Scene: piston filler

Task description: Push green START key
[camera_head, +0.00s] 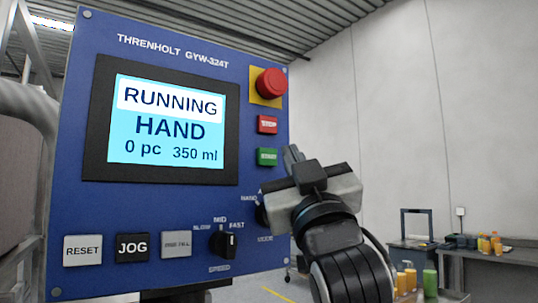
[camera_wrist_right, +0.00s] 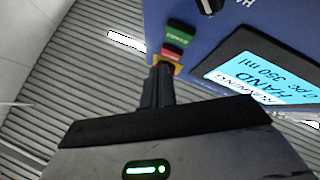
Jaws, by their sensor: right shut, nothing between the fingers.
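The green START key (camera_head: 267,157) is on the right side of the blue control panel (camera_head: 180,40), just below the red STOP key (camera_head: 267,124). My right gripper (camera_head: 291,154) is shut and empty, its fingertips just right of the START key in the head view. I cannot tell the gap in depth. In the right wrist view the START key (camera_wrist_right: 180,33) shows uncovered beyond the shut fingertips (camera_wrist_right: 163,68). The screen (camera_head: 168,122) reads RUNNING, HAND, 0 pc, 350 ml. My left gripper is not in view.
A red emergency button (camera_head: 271,82) sits above STOP. RESET (camera_head: 83,250), JOG (camera_head: 132,247), a grey key (camera_head: 177,244) and the SPEED knob (camera_head: 225,241) line the panel's bottom. The MODE knob is partly hidden by my right gripper. Tables with bottles stand far right.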

